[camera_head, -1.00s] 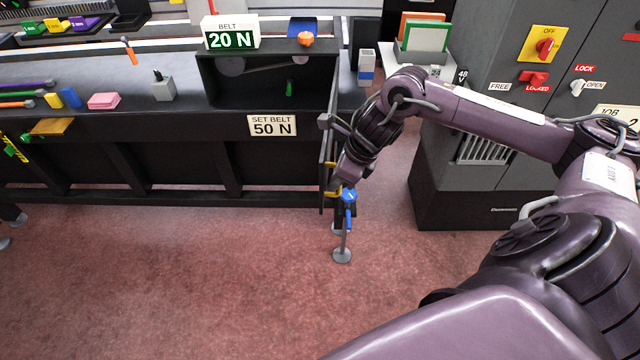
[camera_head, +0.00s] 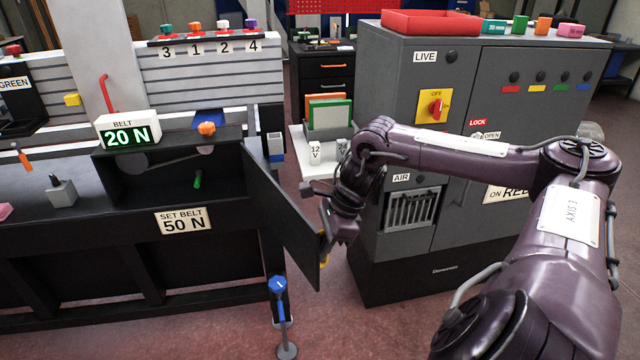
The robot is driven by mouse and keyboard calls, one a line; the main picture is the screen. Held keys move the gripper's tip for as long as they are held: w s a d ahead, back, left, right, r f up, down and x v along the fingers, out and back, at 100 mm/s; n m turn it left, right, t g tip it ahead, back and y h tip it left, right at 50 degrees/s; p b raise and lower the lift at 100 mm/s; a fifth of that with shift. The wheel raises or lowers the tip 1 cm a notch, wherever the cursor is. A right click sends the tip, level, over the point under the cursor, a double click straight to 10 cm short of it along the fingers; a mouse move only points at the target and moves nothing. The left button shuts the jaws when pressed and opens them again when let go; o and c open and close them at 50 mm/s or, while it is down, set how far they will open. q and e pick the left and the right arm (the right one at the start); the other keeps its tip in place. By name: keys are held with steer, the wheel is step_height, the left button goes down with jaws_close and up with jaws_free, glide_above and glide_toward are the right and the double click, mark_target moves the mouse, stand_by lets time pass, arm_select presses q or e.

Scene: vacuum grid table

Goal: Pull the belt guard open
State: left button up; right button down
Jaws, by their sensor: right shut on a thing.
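The belt guard (camera_head: 283,215) is a dark flat panel. It stands swung out from the right side of the belt housing (camera_head: 112,172), angled toward the front right. The housing's opening shows a pulley and belt and a small green handle (camera_head: 197,180). My right gripper (camera_head: 324,244) is at the guard's outer edge, shut on its yellow handle, which is mostly hidden by the gripper. My left gripper is not in view.
A side shelf (camera_head: 303,150) with green and orange boards is behind the arm.

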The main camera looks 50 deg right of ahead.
steer(key=shift+s, duration=0.1)
steer(key=c, duration=1.5)
jaws_free()
steer(key=v, duration=0.7)
steer(key=shift+s+d+r+b, duration=0.1)
steer(key=shift+r+b, duration=0.3)
